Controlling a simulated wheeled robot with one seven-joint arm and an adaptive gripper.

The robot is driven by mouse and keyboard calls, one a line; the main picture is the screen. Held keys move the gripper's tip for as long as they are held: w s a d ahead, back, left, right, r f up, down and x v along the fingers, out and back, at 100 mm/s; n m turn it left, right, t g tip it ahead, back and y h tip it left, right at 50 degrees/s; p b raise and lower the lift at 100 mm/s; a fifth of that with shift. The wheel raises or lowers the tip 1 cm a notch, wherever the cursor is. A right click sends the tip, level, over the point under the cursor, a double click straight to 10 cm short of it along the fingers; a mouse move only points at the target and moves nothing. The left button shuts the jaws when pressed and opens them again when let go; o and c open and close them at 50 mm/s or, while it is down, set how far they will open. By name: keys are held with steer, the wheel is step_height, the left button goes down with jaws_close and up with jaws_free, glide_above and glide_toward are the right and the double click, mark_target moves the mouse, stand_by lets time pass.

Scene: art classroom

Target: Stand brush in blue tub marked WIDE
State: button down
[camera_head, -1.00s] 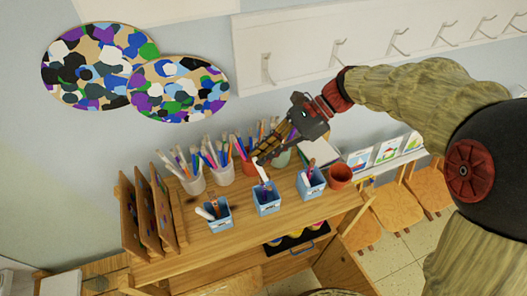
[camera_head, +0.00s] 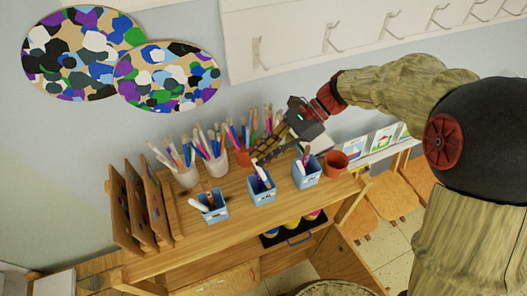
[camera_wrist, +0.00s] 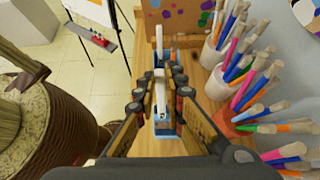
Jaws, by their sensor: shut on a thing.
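A brush with a pale, whitish handle (camera_head: 260,173) is upright with a slight tilt at the middle blue tub (camera_head: 263,197); its lower end is hidden by the tub. My gripper (camera_head: 259,161) is shut on its upper part, just above that tub. In the wrist view the pale brush (camera_wrist: 160,92) stands between the two fingers, with blue tub wall below it. Another blue tub (camera_head: 213,215) with brushes is to the left, and a third (camera_head: 307,181) to the right. The tub labels are too small to read.
White cups (camera_head: 187,177) and (camera_head: 216,169) full of brushes stand behind the tubs. A terracotta pot (camera_head: 335,164) is to the right. Upright wooden boards (camera_head: 131,207) stand at the left end. Bare tabletop (camera_head: 180,232) shows at the front left.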

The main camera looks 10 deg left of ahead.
mark_target(259, 169)
steer(key=shift+s+a+f+b, duration=0.15)
steer(key=shift+f+b, duration=0.25)
steer(key=shift+f, duration=0.6)
steer(key=shift+s+a+f+b, duration=0.1)
steer(key=shift+a+f+b, duration=0.25)
steer(key=shift+f, duration=0.7)
steer(key=shift+s+a+f+b, duration=0.15)
steer(key=shift+f+b, duration=0.3)
steer(key=shift+f, duration=0.55)
steer(key=c, duration=1.8)
jaws_free()
steer(key=shift+c, duration=0.2)
steer(key=shift+o, duration=0.2)
steer(key=v, duration=1.2)
steer(key=shift+w+f, duration=0.1)
steer(key=shift+f, duration=0.05)
